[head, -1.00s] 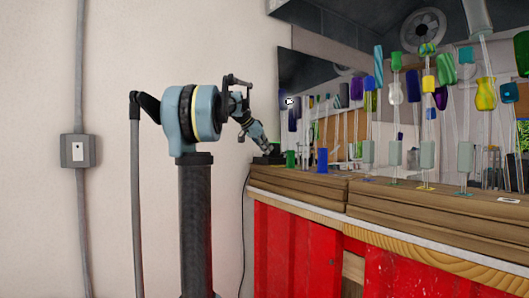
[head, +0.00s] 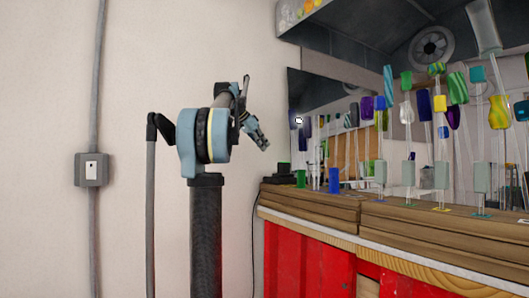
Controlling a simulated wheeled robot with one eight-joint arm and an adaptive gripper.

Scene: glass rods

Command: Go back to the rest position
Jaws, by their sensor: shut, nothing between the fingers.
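My gripper (head: 264,146) shows in the head view at the end of my arm, pointing down and to the right. It is shut and empty, in the air in front of the pale wall. It is above and to the left of the wooden bench (head: 310,205) and touches nothing there. My arm is folded up on its dark column.
Glass rods with coloured tops, such as a yellow vase-shaped one (head: 499,112), stand along the bench. Red panels (head: 300,250) are below. A switch box (head: 91,169) is on the wall. Space left of the bench is clear.

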